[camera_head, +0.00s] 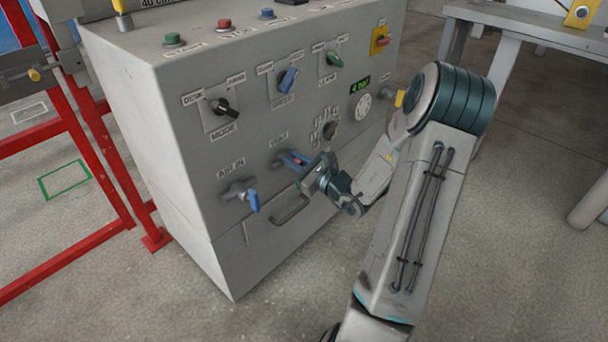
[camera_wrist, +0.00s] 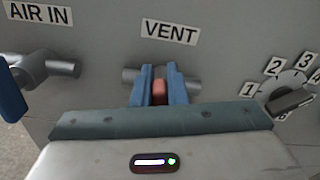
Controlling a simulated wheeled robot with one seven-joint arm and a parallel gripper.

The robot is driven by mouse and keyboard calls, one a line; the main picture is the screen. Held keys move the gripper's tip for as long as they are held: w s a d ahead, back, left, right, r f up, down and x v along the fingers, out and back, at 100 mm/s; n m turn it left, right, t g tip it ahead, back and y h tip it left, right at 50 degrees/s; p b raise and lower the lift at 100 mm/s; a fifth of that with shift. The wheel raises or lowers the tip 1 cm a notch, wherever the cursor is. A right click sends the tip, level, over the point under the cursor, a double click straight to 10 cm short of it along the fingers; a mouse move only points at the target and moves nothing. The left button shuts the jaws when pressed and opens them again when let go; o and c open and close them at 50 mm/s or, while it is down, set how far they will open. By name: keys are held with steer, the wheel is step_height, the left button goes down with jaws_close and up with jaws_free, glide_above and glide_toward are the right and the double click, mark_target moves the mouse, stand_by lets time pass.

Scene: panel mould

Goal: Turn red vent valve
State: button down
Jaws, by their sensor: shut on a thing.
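The red vent valve handle (camera_wrist: 159,91) sits under the VENT label in the wrist view, on a grey metal pipe fitting (camera_wrist: 192,87). My gripper (camera_wrist: 160,80) has its two blue fingers shut on the handle, one on each side. The fingers hide part of the handle and the middle of the fitting. In the head view my gripper (camera_head: 293,160) is at the panel below the VENT label, and its fingers largely cover the valve there.
The blue AIR IN valve handle (camera_head: 253,200) is left of my gripper. A numbered rotary knob (camera_wrist: 291,101) is to the right. A drawer-like handle (camera_head: 290,212) is just below. Black, blue and green selector knobs are higher on the panel. A red frame (camera_head: 100,150) stands at the left.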

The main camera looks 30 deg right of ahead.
steer(key=shift+f, duration=0.1)
steer(key=n+b, duration=0.2)
steer(key=b, duration=0.1)
steer(key=shift+s+a+f, duration=0.1)
steer(key=shift+a+f, duration=0.1)
steer(key=shift+f, duration=0.15)
steer(key=shift+a+n+b, duration=0.15)
steer(key=shift+n+b, duration=0.55)
steer(key=shift+r, duration=0.2)
